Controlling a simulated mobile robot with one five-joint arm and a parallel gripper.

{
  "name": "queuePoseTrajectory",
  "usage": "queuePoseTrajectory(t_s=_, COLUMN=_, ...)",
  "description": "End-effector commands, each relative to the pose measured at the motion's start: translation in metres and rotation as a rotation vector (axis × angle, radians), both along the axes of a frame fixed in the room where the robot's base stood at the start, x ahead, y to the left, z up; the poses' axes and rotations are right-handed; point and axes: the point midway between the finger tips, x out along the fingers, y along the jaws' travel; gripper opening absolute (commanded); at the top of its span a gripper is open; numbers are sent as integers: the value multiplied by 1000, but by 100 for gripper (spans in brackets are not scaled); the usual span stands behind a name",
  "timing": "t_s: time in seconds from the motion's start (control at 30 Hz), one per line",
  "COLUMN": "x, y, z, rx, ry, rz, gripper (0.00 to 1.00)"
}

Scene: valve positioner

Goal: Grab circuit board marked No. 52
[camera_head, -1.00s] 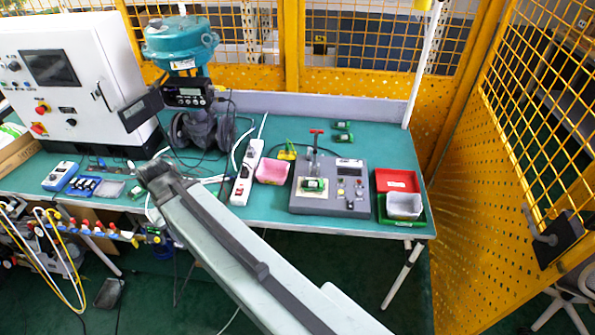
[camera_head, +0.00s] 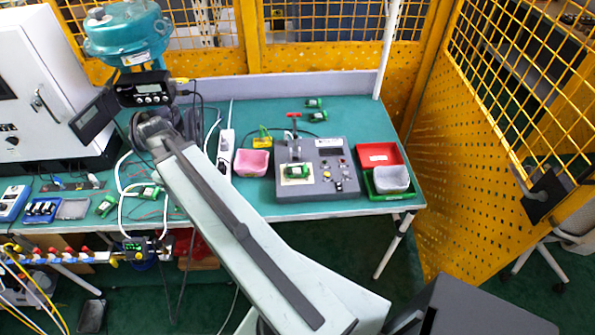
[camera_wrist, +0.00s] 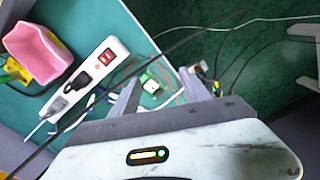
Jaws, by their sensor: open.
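Several small green circuit boards lie on the green table; no number is readable. In the head view, two lie at the back (camera_head: 314,103) (camera_head: 318,116), one sits on the grey test device (camera_head: 297,172), and two lie at the left, one near white cables (camera_head: 150,191) and one beside a grey tray (camera_head: 105,206). In the wrist view, my gripper (camera_wrist: 160,78) is open and empty. A green circuit board (camera_wrist: 149,84) appears between its fingers, on the table below, apart from them. In the head view the gripper itself is hidden by my arm.
A power strip (camera_head: 225,152) and pink bin (camera_head: 251,162) stand mid-table. A red tray (camera_head: 379,155) and grey bin (camera_head: 391,179) are at the right. The teal valve (camera_head: 125,32), its positioner (camera_head: 152,93) and a white cabinet (camera_head: 45,80) stand at the left. Cables cross the table.

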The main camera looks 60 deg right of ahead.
Motion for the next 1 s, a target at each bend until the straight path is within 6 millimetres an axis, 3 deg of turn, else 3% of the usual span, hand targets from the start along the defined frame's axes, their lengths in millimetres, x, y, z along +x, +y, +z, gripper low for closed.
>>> queuePoseTrajectory(t_s=0.03, x=-13, y=-55, z=-5, rx=0, ry=0, rz=28, gripper=55)
queuePoseTrajectory(t_s=0.2, x=-88, y=-201, z=-12, rx=1, ry=0, rz=208, gripper=55)
queuePoseTrajectory(t_s=0.3, x=-139, y=-262, z=-15, rx=1, ry=0, rz=298, gripper=55)
queuePoseTrajectory(t_s=0.4, x=-180, y=-301, z=-17, rx=1, ry=1, rz=367, gripper=55)
queuePoseTrajectory(t_s=0.57, x=-211, y=-324, z=-18, rx=1, ry=1, rz=420, gripper=55)
queuePoseTrajectory(t_s=0.7, x=-212, y=-326, z=-20, rx=0, ry=0, rz=429, gripper=55)
queuePoseTrajectory(t_s=0.9, x=-212, y=-325, z=-46, rx=0, ry=0, rz=428, gripper=55)
queuePoseTrajectory(t_s=1.0, x=-211, y=-325, z=-46, rx=0, ry=0, rz=428, gripper=55)
